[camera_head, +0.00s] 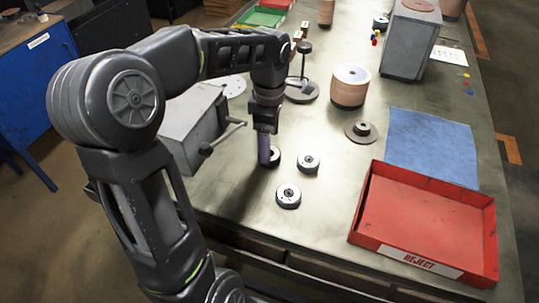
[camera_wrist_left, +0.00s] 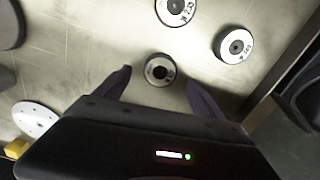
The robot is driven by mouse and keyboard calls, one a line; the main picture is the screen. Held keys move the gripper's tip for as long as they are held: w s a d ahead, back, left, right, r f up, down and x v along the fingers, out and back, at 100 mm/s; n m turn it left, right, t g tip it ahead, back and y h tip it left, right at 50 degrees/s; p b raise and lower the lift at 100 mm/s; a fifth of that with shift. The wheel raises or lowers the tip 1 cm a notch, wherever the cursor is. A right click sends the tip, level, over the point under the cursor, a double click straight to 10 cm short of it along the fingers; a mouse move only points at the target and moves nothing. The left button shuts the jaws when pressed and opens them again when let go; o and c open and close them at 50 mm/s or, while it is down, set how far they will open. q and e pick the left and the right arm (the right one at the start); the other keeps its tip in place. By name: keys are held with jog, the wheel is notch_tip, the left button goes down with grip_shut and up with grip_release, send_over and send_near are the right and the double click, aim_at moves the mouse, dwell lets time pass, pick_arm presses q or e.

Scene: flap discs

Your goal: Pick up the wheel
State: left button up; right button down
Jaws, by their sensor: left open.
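Three small dark wheels with pale tops stand on the metal table. One wheel (camera_head: 275,157) is partly hidden behind the fingers of my left gripper (camera_head: 265,160). A second wheel (camera_head: 308,163) lies just right of it, and a third wheel (camera_head: 288,195) lies nearer the front edge. In the left wrist view, my left gripper (camera_wrist_left: 158,78) is open, and one wheel (camera_wrist_left: 160,70) shows in the gap between its fingertips. Whether the fingers touch it is unclear. The other two wheels lie beyond (camera_wrist_left: 175,10) and to the right (camera_wrist_left: 234,46). My right gripper is not in view.
A red reject tray (camera_head: 425,262) stands at the front right, beside a blue cloth (camera_head: 432,145). A grey box (camera_head: 190,130) with a handle stands left of the gripper. A flanged disc (camera_head: 361,132) and a copper-coloured stack (camera_head: 350,87) stand farther back.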

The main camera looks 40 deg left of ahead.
pick_arm(q)
notch_tip(320, 180, down, 4)
jog(key=shift+f, duration=0.1)
dwell(0.6)
jog(key=c, duration=1.6)
jog(key=shift+o, duration=0.2)
jog(key=shift+r, duration=0.2)
notch_tip(320, 180, up, 10)
jog(key=shift+f, duration=0.1)
